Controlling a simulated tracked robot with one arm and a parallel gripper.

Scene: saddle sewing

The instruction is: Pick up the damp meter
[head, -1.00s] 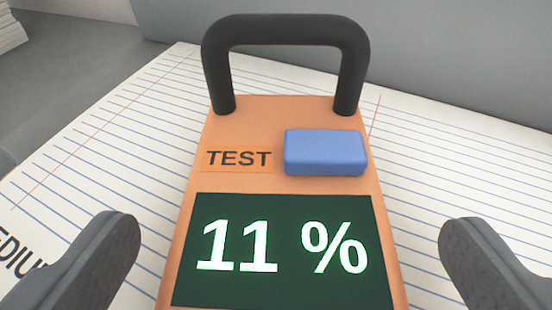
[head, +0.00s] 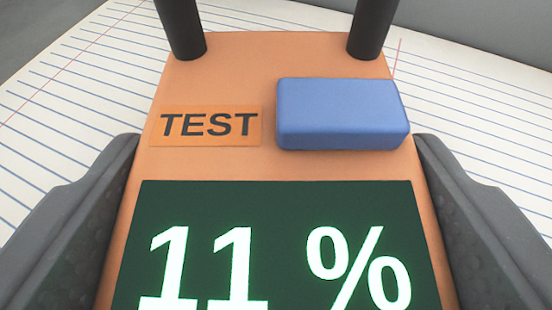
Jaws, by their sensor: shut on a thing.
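The damp meter (head: 210,160) is an orange block with a blue button (head: 342,114) beside a "TEST" label. Its dark green screen (head: 270,200) reads "11 %". The near end of the meter is cut off by the bottom edge of the view.
Lined paper (head: 480,100) spreads under and around the meter on both sides. A grey surface (head: 40,25) shows at the upper left, and another grey surface shows at the upper right.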

